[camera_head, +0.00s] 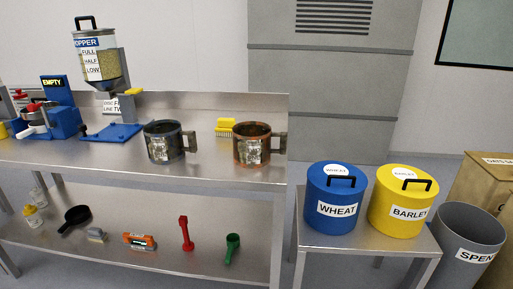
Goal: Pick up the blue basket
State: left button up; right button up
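No plain blue basket stands out. A dark pot-like container with a bluish rim and a side handle (165,142) stands upright on the upper steel shelf, left of a similar one with a copper-red rim (252,146). A blue lidded canister marked WHEAT (336,197) with a black top handle stands on the low steel table at the right. I cannot tell from the picture which of these blue things is called the basket. Neither of my grippers is in view, and nothing touches these containers.
A yellow BARLEY canister (402,202) stands beside the blue one. A grey bin (468,240) and cardboard boxes (485,182) are at the right. A clear hopper (100,62) and a yellow brush (226,126) are on the upper shelf. Small tools lie below.

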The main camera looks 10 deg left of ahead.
aim_at(165, 138)
jog(key=z, duration=1.35)
jog(key=u, duration=2.2)
jog(key=i+j+z, duration=0.35)
jog(key=j, duration=0.3)
jog(key=i+j+z, duration=0.15)
jog(key=j, duration=0.2)
